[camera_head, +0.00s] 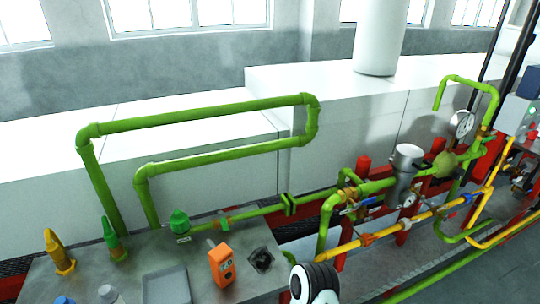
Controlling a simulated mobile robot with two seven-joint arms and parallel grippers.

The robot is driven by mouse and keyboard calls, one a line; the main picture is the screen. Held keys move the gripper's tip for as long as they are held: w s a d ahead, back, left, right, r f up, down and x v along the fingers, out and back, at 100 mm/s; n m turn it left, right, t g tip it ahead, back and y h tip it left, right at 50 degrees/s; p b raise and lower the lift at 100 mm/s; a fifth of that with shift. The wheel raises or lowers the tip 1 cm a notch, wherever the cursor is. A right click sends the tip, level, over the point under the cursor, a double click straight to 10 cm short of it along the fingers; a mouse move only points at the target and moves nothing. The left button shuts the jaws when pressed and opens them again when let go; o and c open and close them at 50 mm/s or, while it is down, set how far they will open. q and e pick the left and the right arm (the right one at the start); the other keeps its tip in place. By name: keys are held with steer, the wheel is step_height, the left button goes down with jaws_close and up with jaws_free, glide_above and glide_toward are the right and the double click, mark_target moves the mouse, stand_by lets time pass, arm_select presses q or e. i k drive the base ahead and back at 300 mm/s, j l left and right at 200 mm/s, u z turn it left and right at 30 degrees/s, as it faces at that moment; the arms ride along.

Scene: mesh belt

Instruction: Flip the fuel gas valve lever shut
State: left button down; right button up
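A yellow pipe (421,216) runs diagonally along the right side, with orange fittings and a blue part (468,198) on it. A blue lever (358,205) sits by the green pipework (378,186), just above the yellow pipe. I cannot tell which of these is the fuel gas valve lever, and no label is readable. A white and black rounded part of my own arm shows at the bottom edge. Neither gripper can be made out.
A grey bench (205,257) holds an orange handheld meter (222,264), a grey tray (167,287) and upright green and yellow nozzles. A grey cylinder (406,163) and a round gauge (462,125) stand among the pipes. Open floor (470,270) lies at lower right.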

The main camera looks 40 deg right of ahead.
mark_target(450, 217)
steer(key=z, duration=0.9)
steer(key=l+z, duration=0.1)
steer(key=z, duration=0.3)
steer(key=l+z, duration=0.1)
steer(key=z, duration=0.25)
steer(key=i+z, duration=0.1)
steer(key=z, duration=0.3)
steer(key=i+l+z, duration=0.1)
steer(key=z, duration=0.25)
steer(key=i+l, duration=0.3)
steer(key=i, duration=0.2)
steer(key=i+l, duration=0.3)
steer(key=i, duration=0.25)
steer(key=z, duration=0.05)
